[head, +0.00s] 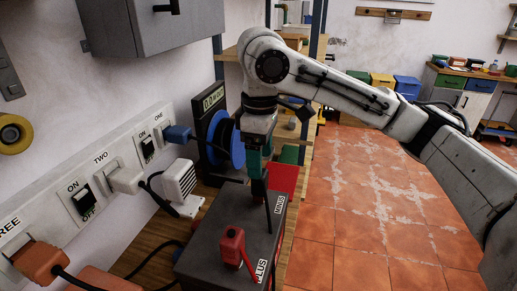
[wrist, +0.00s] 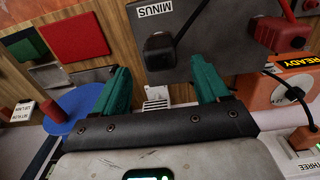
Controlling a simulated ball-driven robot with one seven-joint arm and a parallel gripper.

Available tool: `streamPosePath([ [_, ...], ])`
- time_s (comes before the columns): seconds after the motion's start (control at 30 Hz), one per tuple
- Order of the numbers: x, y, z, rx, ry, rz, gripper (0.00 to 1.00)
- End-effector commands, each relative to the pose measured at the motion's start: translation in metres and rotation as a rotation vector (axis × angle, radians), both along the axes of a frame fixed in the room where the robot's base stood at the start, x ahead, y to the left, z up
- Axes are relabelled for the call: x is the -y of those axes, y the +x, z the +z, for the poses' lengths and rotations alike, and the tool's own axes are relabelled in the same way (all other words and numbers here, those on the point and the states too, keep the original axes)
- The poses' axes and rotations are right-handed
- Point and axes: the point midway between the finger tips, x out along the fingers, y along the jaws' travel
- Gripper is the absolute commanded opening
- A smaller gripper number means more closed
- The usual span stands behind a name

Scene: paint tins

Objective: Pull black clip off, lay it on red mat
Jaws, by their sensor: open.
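The black clip (wrist: 160,52) sits on the dark grey battery (head: 208,232) beside the MINUS label. In the head view the clip (head: 259,188) is a dark shape right below my gripper (head: 257,168), partly hidden. In the wrist view my gripper (wrist: 162,68) has its two teal fingers spread, with the clip ahead between them and the space between the fingers empty. I cannot tell whether a finger touches the clip. The red mat (head: 284,178) lies on the bench behind the battery; it also shows at upper left in the wrist view (wrist: 72,35).
A red clip (head: 231,244) stands on the battery by PLUS, with a red cable. A blue reel (head: 231,140) and a meter stand behind, left of the mat. A green mat (wrist: 20,48) lies next to the red one. A switch panel (head: 100,170) runs along the left wall.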

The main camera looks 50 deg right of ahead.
Motion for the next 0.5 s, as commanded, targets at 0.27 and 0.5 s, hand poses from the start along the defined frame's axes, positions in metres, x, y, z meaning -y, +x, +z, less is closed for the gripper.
streamPosePath([
  [0.27,0.0,-0.001,-0.05,-0.003,0.001,-0.001,0.74],
  [0.5,-0.001,0.0,-0.079,0.0,0.001,0.001,0.74],
])
